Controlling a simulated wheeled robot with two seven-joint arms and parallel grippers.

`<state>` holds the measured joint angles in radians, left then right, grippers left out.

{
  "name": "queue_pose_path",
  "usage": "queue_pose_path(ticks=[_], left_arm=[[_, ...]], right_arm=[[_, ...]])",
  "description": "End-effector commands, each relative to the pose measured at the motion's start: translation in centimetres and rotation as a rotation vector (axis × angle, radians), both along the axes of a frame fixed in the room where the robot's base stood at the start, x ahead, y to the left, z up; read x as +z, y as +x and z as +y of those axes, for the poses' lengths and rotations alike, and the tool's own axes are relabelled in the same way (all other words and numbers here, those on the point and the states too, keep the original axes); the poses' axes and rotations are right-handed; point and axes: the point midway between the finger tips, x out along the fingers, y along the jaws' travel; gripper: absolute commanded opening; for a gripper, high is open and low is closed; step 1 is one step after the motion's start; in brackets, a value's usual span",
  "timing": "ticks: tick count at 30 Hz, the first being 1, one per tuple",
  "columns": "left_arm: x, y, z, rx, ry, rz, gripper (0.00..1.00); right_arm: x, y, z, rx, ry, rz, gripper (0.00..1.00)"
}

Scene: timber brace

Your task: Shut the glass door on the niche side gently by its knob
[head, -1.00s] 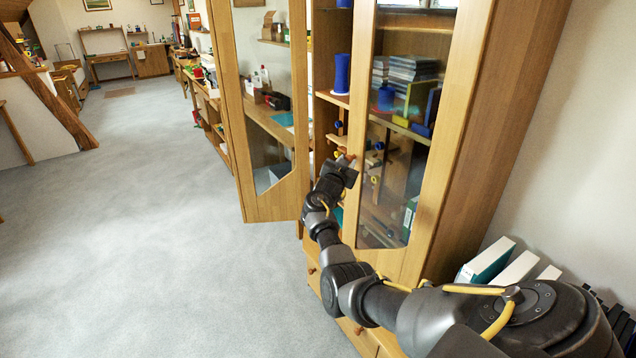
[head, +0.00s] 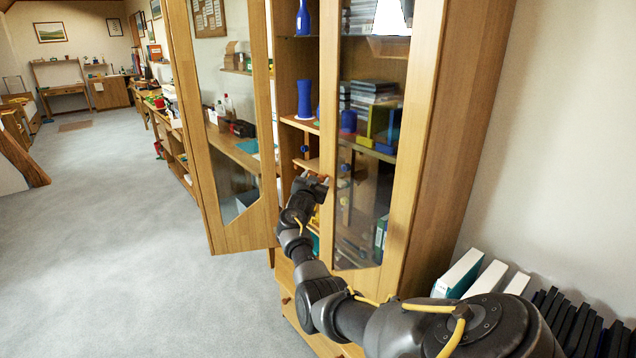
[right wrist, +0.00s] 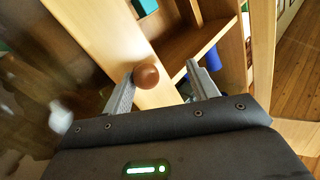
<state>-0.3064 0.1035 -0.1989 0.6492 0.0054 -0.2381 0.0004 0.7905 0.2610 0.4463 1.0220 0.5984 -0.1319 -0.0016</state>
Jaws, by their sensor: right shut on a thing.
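The tall wooden cabinet has two glass doors. The right glass door (head: 424,140) stands close to the cabinet front; I cannot tell whether it is fully shut. The left glass door (head: 230,237) stands wide open toward the room. My right gripper (head: 314,184) is at the inner edge of the right door, at about mid-height. In the right wrist view, a round brown knob (right wrist: 147,76) sits between the fingers of my right gripper (right wrist: 164,85), touching or close to the left one. My left gripper is not in view.
Blue vases (head: 304,98) and small items stand on the cabinet shelves. White and black binders (head: 487,278) stand by the wall at the right. A long wooden bench (head: 172,133) runs behind the open door. The grey carpet (head: 110,260) at left is clear.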

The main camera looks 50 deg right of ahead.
Motion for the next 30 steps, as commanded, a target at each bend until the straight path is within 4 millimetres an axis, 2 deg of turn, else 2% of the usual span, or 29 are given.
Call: queue_pose_path(ticks=[23,26,30], left_arm=[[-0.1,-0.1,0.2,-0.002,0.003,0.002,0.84],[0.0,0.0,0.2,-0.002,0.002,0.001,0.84],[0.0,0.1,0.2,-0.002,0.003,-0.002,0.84]], right_arm=[[-0.5,-0.4,-0.3,-0.003,0.004,0.007,0.52],[-0.5,-0.6,0.1,-0.004,0.003,0.007,0.52],[-0.6,-1.2,1.8,0.000,0.004,0.006,0.52]])
